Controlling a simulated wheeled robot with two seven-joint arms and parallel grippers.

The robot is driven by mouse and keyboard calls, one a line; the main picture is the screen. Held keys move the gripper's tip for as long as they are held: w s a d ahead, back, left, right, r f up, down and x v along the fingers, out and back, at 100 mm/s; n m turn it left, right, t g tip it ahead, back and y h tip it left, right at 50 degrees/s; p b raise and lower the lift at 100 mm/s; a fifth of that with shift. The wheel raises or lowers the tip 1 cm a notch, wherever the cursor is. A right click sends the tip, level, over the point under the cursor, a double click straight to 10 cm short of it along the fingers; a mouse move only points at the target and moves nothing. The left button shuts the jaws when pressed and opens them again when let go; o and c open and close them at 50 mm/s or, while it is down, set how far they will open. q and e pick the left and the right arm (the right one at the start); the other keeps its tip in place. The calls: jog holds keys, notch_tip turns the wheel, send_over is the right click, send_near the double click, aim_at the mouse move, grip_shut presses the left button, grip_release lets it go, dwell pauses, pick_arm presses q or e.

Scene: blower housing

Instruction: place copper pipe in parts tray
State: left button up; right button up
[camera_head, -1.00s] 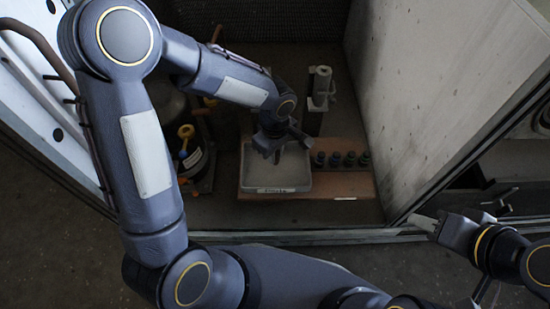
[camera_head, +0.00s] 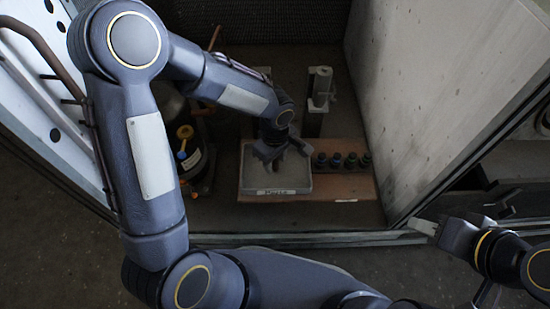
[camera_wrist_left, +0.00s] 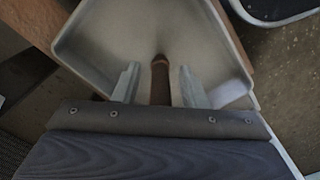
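The parts tray (camera_head: 243,172) is a pale grey, shallow, labelled tray inside the housing. It also fills much of the left wrist view (camera_wrist_left: 85,50). The copper pipe (camera_wrist_left: 160,82) is a brown rod with a rounded end. It lies between the two fingers of my left gripper (camera_wrist_left: 160,86), over or in the tray, with gaps showing on both sides. Its rear part is hidden by the gripper body. In the head view my left gripper (camera_head: 275,160) points down over the tray. My right gripper (camera_head: 424,226) is outside at the lower right, its opening unclear.
A brown board (camera_head: 345,187) lies under the tray, with several dark round fittings (camera_head: 350,160) on it. A white cylinder (camera_head: 320,85) stands behind. A pale wall (camera_head: 440,90) bounds the right.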

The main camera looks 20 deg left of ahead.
pick_arm(q)
jog(key=shift+r+p, duration=0.3)
jog(key=shift+r, duration=0.05)
notch_tip(320, 180, up, 11)
jog(key=p, duration=0.3)
jog(key=shift+f+p, duration=0.15)
jog(key=shift+p, duration=0.2)
jog(key=shift+r, duration=0.45)
jog(key=shift+s+a+r, duration=0.1)
jog(key=shift+a+r, duration=0.15)
jog(key=s+a+r+m+t+h, duration=0.2)
jog(key=s+a+r+m, duration=0.2)
jog(key=s, duration=0.4)
jog(key=s+a+r+m+t+h, duration=0.1)
jog(key=s+a+r+m+t, duration=0.2)
jog(key=s+m, duration=0.3)
jog(key=s+a+r, duration=0.1)
jog(key=s, duration=0.2)
jog(key=shift+r+m+t+h, duration=0.3)
jog(key=shift+r+h, duration=0.1)
jog(key=shift+a, duration=0.1)
